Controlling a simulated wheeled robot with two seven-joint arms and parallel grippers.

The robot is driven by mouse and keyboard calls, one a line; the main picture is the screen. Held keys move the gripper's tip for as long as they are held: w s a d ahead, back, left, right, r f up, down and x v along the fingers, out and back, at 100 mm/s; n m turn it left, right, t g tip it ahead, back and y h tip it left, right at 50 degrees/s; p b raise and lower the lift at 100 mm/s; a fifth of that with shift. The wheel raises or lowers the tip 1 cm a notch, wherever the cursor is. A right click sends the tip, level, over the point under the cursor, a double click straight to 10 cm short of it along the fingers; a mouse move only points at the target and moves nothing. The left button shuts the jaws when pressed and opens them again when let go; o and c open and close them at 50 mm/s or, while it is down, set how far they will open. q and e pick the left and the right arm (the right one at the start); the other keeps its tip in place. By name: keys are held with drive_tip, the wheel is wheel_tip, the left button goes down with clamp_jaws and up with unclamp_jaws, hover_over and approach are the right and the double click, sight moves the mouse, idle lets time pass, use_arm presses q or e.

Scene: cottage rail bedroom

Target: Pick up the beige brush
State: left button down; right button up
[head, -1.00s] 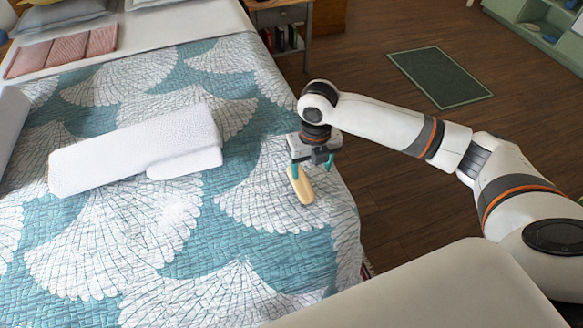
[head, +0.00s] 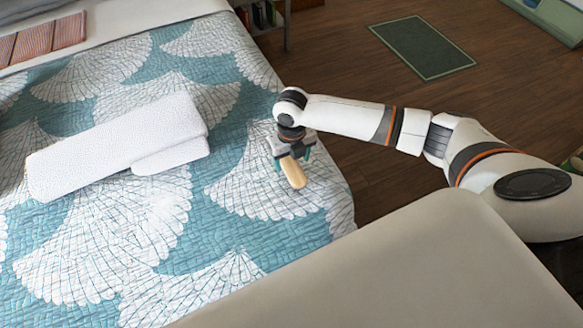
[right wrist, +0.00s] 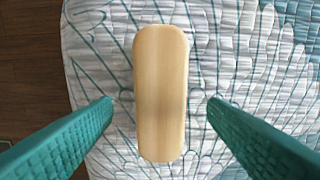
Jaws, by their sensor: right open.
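The beige brush (head: 293,173) lies on the bed's patterned quilt near the right edge of the bed. In the right wrist view the brush (right wrist: 161,95) is a long, rounded, pale wooden block, roughly upright in the picture. My right gripper (head: 292,160) is above the brush and hides its far end in the head view. Its teal fingers (right wrist: 160,108) are open, one on each side of the brush, with a gap on both sides. The wrist view does not show clearly how high they are. My left gripper is not in view.
A folded white towel (head: 115,145) lies on the quilt (head: 120,235) left of the brush, with a smaller white one against it. A pink folded cloth (head: 42,40) is farther back. A green mat (head: 422,47) lies on the wooden floor right of the bed.

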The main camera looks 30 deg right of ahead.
sight(291, 166)
wheel_tip(291, 166, down, 2)
drive_tip(key=shift+f, duration=0.15)
drive_tip(key=c, duration=1.1)
wheel_tip(291, 166, up, 10)
drive_tip(key=shift+r, duration=0.1)
drive_tip(key=shift+o, duration=1)
drive_tip(key=shift+c, duration=0.4)
